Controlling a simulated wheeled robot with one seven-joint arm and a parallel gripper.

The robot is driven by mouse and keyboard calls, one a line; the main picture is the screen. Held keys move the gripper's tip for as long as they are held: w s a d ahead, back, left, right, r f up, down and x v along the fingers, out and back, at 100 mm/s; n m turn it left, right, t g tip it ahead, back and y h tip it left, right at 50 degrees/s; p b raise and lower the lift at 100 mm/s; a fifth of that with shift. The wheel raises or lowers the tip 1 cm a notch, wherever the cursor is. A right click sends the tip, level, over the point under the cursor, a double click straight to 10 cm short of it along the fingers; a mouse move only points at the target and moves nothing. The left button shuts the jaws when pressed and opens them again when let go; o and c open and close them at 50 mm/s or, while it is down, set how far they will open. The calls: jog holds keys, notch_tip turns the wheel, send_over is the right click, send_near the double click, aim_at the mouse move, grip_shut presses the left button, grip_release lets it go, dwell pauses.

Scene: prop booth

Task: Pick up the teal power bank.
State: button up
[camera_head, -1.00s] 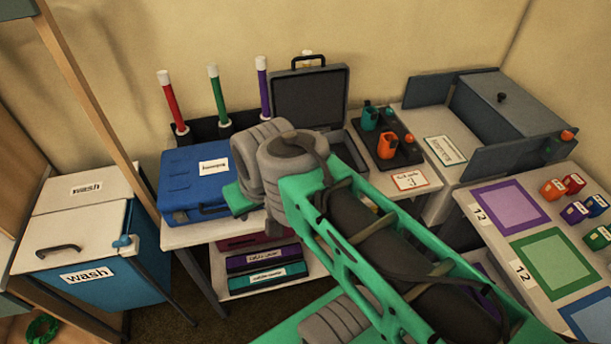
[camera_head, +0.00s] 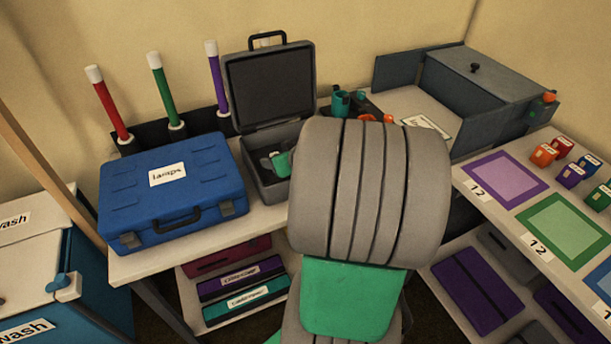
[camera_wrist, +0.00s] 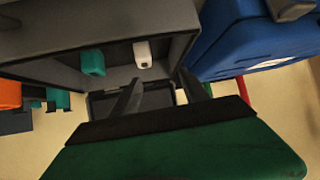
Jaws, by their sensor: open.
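The teal power bank (camera_wrist: 93,63) appears to be the small teal block in the open grey case. In the wrist view it lies left of a small white block (camera_wrist: 142,53). My gripper (camera_wrist: 160,78) is open and empty, its two dark fingers apart and pointing towards the case's inside; the teal block is off to the left of them. In the head view the open grey case (camera_head: 254,182) stands on the table with its lid up. Part of my gripper seems to show there over the case as grey and green, and my arm hides the case's right side.
A closed blue case (camera_head: 150,215) sits left of the grey case. Red (camera_head: 108,105), green (camera_head: 167,92) and purple (camera_head: 217,80) tubes stand behind. A teal handset (camera_head: 340,102) stands at the right, partly behind my arm. A shelf below holds several labelled boxes.

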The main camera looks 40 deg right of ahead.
jog(key=s+d+f+h, duration=0.1)
jog(key=d, duration=0.2)
jog(key=s+d+f+m+t+h+b, duration=0.1)
jog(key=d, duration=0.3)
jog(key=s+d+f+m+h, duration=0.1)
jog(key=d+f, duration=0.1)
jog(key=d, duration=0.2)
jog(key=shift+t+b, duration=0.4)
jog(key=p+x, duration=0.1)
jog(key=x, duration=0.6)
jog(key=shift+w+d, duration=0.1)
jog(key=shift+w, duration=0.2)
jog(key=shift+c, duration=0.2)
grip_shut()
jog(key=shift+r, duration=0.1)
